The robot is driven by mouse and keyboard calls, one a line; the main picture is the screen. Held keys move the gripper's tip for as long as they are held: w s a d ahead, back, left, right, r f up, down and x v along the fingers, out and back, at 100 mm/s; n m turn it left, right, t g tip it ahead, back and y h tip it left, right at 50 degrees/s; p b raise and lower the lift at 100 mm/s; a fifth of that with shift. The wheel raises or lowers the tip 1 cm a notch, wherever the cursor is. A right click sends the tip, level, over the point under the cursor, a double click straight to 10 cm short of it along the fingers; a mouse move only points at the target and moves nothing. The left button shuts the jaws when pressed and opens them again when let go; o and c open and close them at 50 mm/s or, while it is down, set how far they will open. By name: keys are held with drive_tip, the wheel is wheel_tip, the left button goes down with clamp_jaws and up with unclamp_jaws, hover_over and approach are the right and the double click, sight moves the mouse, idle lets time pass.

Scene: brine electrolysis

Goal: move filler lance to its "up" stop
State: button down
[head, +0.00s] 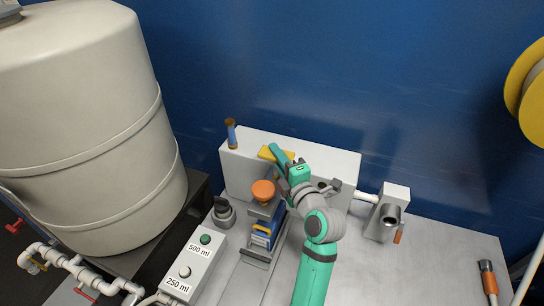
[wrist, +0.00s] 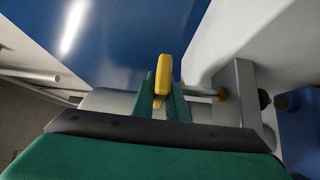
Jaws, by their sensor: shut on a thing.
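The filler lance's handle appears to be the yellow bar (wrist: 163,72), seen close up in the wrist view. My gripper (wrist: 161,100) is shut on it, with a green finger on either side and the yellow end standing out beyond them. In the head view a yellow part (head: 265,153) shows at the top of the white cabinet (head: 335,161), beside my gripper (head: 276,153). My arm hides much of the mechanism, and the lance's lower end cannot be made out.
An orange mushroom-shaped knob (head: 263,190) stands left of my arm, above a blue container (head: 262,234). A control box (head: 193,266) marked 500 ml and 250 ml is at the front left. A large beige tank (head: 85,130) fills the left.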

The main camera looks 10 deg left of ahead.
drive_tip(key=c, duration=1.8)
unclamp_jaws()
drive_tip(key=shift+s+r, duration=0.1)
drive_tip(key=shift+r, duration=0.25)
drive_tip(key=shift+o, duration=0.2)
drive_tip(key=shift+f, duration=0.1)
drive_tip(key=v, duration=1.1)
